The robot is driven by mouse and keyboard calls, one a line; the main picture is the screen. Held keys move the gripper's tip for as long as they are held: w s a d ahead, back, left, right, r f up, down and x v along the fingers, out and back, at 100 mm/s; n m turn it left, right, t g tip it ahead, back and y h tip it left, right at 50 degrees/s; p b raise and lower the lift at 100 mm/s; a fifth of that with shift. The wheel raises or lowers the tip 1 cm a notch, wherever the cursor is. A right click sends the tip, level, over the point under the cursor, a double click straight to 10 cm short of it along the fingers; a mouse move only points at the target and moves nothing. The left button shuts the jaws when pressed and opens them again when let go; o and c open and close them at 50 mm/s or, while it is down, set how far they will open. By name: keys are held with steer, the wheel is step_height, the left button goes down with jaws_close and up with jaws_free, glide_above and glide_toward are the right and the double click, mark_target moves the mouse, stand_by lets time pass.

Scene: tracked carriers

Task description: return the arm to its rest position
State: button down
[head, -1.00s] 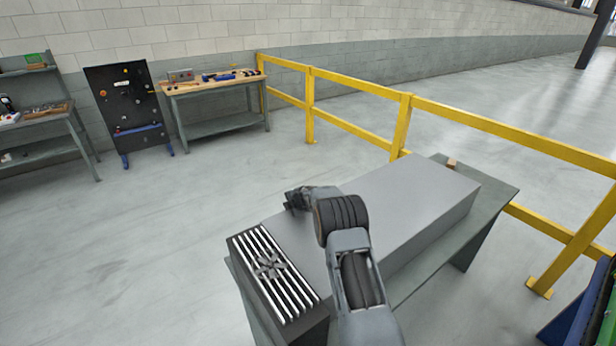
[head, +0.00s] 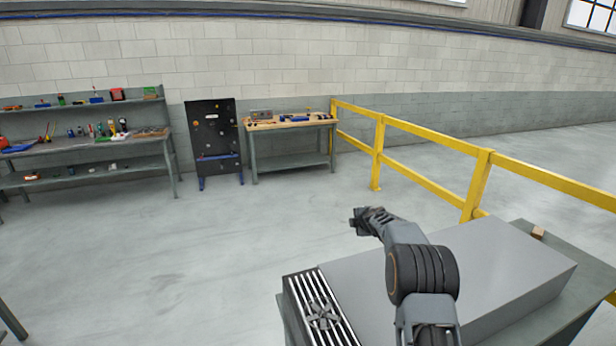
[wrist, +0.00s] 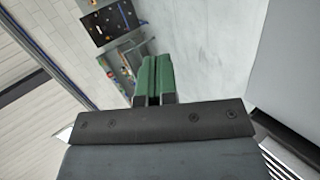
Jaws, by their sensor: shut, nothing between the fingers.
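My gripper (head: 364,221) is at the end of my arm, which reaches up from the bottom of the head view and bends left. It is held in the air, apart from the things around it. In the wrist view its two green fingers (wrist: 153,78) lie together. The gripper is shut, and no object shows between the fingers.
A wooden-topped workbench (head: 290,124), a black tool board (head: 213,140) and a shelved bench (head: 90,148) stand along the far wall. A yellow guard rail (head: 430,139) runs to the right. The floor (head: 230,230) left of my arm is clear.

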steer(key=s+d+r+m+g+h+b, duration=0.1)
steer(key=s+d+m+g+h, duration=0.15)
steer(key=s+m, duration=0.45)
steer(key=s+d+r+m+g+h, duration=0.1)
steer(key=s+d+m+h, duration=0.25)
steer(key=s+m, duration=0.4)
steer(key=s+a+m+g+y+b, duration=0.1)
steer(key=s+a, duration=0.3)
steer(key=s, duration=0.6)
steer(key=s+a+r+m+g+y+b, duration=0.1)
steer(key=s+a, duration=0.4)
steer(key=s, duration=0.6)
steer(key=s+a+r+m+g+y+b, duration=0.1)
steer(key=s+a+m+y, duration=0.2)
steer(key=s, duration=0.8)
steer(key=shift+s+a+r, duration=0.15)
steer(key=shift+s+a, duration=0.05)
steer(key=shift+a, duration=0.95)
steer(key=shift+s, duration=0.1)
